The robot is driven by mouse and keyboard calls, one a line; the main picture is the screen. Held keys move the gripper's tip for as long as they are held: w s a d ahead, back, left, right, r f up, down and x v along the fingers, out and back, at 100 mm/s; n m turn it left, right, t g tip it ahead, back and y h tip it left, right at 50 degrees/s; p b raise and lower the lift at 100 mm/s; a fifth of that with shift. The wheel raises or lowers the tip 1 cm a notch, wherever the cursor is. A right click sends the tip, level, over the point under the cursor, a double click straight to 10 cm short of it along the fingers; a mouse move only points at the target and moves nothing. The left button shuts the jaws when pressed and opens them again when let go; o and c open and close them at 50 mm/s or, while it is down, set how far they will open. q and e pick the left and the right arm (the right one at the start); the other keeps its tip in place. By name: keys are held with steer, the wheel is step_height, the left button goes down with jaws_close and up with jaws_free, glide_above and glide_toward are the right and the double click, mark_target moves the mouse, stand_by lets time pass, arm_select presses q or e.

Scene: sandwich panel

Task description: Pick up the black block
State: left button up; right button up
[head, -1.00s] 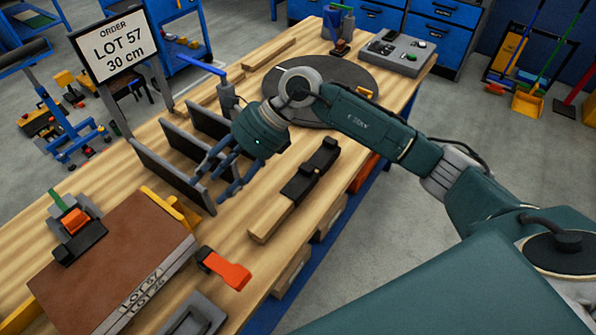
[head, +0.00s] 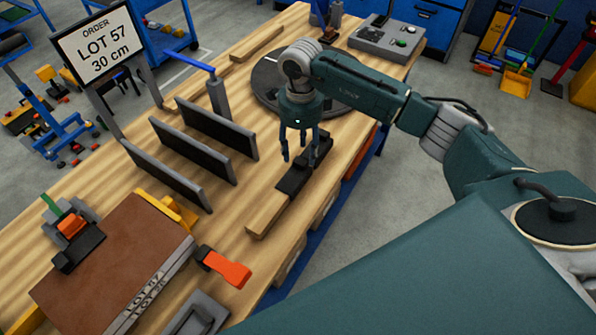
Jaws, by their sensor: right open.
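The black block (head: 294,181) lies on a long pale wooden strip (head: 264,214) near the right edge of the workbench. My right gripper (head: 300,155) points down just above the block, with its fingers apart. The fingers hide part of the block's far end. I cannot tell whether the fingertips touch it. My left gripper is not in view.
Black upright panels (head: 168,176) stand in a row left of the block. A brown board stack (head: 112,262) with clamps lies in front, beside an orange-handled clamp (head: 228,268). A dark round turntable (head: 265,88) lies behind my right gripper. A sign (head: 95,46) stands at the left.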

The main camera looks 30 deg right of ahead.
mark_target(300, 161)
steer(key=shift+s+a+f+p, duration=0.1)
steer(key=shift+f+p, duration=0.15)
steer(key=shift+f, duration=0.35)
steer(key=shift+s+a+f+p, duration=0.1)
steer(key=shift+f+p, duration=0.1)
steer(key=shift+f, duration=0.35)
steer(key=shift+w+d+f, duration=0.1)
steer(key=shift+f, duration=0.5)
steer(key=shift+r, duration=0.1)
jaws_close()
steer(key=shift+r, duration=0.1)
